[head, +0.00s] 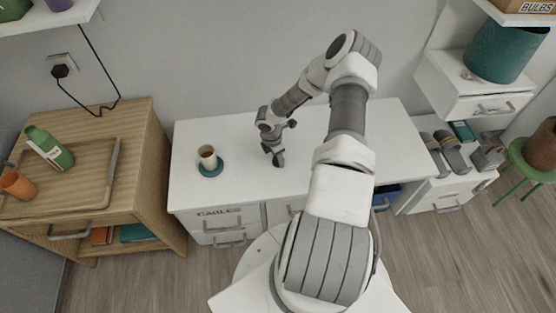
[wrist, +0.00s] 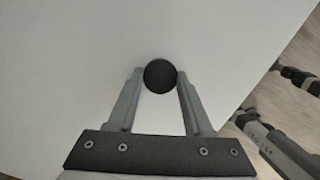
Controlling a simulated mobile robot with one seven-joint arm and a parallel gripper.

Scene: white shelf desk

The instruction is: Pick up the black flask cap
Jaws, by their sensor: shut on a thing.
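The black flask cap (wrist: 160,75) shows as a small dark disc in the wrist view. My gripper (wrist: 157,80) is shut on it, with one fingertip on each side of the cap. In the head view my gripper (head: 277,158) points down over the middle of the white desk top. The cap cannot be made out there. The wrist view does not show clearly whether the cap touches the desk top or is above it.
A cup (head: 208,157) stands on a teal coaster (head: 211,170) left of my gripper. The white desk top (head: 330,185) is otherwise mostly clear. A wooden cabinet (head: 150,130) stands to the left. A white drawer unit (head: 440,180) stands to the right.

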